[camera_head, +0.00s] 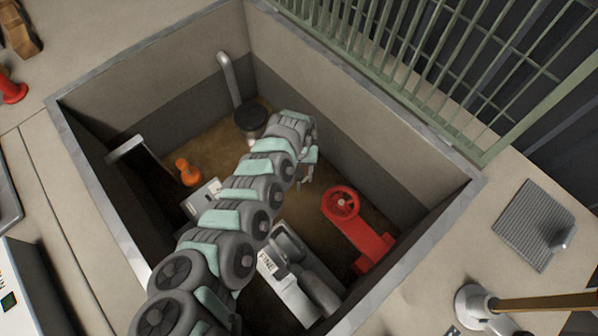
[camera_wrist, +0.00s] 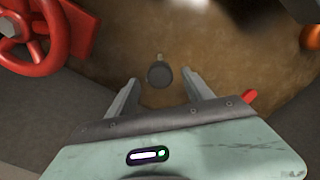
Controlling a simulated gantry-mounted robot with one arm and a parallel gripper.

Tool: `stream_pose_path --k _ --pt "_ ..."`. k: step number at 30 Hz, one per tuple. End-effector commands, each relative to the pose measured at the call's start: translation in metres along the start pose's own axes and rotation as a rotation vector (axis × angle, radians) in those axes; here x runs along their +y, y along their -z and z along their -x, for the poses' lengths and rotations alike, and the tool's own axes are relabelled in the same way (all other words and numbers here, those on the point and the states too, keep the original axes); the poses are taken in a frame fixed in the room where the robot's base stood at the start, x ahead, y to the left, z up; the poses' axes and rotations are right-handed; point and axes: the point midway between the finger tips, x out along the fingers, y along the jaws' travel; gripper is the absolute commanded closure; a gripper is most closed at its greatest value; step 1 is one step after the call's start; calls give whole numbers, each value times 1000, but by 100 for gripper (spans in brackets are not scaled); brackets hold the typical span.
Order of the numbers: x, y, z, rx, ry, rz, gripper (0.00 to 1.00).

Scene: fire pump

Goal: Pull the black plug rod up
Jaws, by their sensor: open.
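In the wrist view a black round knob (camera_wrist: 160,75), which looks like the top of the plug rod, stands over the brown pit floor. A small pale tip shows just beyond it. My gripper (camera_wrist: 159,80) is open, with one finger on each side of the knob. Gaps show on both sides, and I cannot tell how far the fingertips are above or below it. In the head view my gripper (camera_head: 305,182) hangs inside the pit, left of the red handwheel. I cannot make out the rod there.
The red handwheel (camera_head: 341,203) on its red body stands to the right; it also shows in the wrist view (camera_wrist: 35,35). A black round cap (camera_head: 250,116), an orange fitting (camera_head: 187,172) and a grey pump unit (camera_head: 297,270) share the pit. Pit walls (camera_head: 335,110) enclose them.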

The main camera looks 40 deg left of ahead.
Motion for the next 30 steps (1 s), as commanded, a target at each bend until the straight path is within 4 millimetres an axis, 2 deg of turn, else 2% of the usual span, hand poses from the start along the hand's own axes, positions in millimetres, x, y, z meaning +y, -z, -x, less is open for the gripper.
stream_pose_path --k 1,6,17,30 --pt "0 0 -14 -1 1 1 41" --pt "0 0 -29 0 0 -1 41" --pt "0 0 -31 1 0 0 41" --pt "0 0 -31 1 0 0 76"
